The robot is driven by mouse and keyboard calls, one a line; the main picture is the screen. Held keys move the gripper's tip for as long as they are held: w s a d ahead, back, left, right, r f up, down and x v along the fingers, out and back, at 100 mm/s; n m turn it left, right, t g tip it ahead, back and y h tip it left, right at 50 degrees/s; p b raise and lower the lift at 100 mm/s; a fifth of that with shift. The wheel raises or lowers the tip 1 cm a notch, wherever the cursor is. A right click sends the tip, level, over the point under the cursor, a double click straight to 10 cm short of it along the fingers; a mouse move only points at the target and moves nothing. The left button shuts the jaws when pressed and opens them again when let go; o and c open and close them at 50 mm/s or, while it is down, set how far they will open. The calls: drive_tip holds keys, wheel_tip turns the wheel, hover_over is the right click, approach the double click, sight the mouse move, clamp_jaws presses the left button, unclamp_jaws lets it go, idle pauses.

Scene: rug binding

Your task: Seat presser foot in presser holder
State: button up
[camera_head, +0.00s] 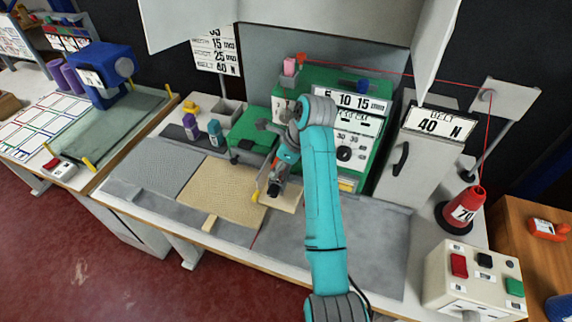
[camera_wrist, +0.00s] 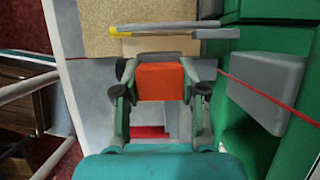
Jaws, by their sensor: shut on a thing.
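My gripper (camera_head: 275,186) is low over the bench, in front of the green machine (camera_head: 318,105). In the wrist view my gripper (camera_wrist: 160,90) is shut on an orange-red block (camera_wrist: 160,82), which I take to be the presser foot. The block sits between both fingers; its underside is hidden. Just beyond it are a grey-green crossbar (camera_wrist: 165,58) and a thin grey bar (camera_wrist: 175,29) with a yellow tip (camera_wrist: 120,32). The yellow tip also shows in the head view (camera_head: 255,197). I cannot make out the presser holder for certain, nor whether the block touches anything.
A woven tan rug (camera_head: 217,190) lies left of my gripper. A red thread runs from the machine top to a red cone (camera_head: 464,207) at right. A green housing (camera_head: 252,132) and a grey box (camera_wrist: 265,92) stand close by. The front right bench (camera_head: 375,250) is clear.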

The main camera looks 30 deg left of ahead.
drive_tip(key=shift+f, duration=0.55)
drive_tip(key=shift+f, duration=0.1)
drive_tip(key=o, duration=1.2)
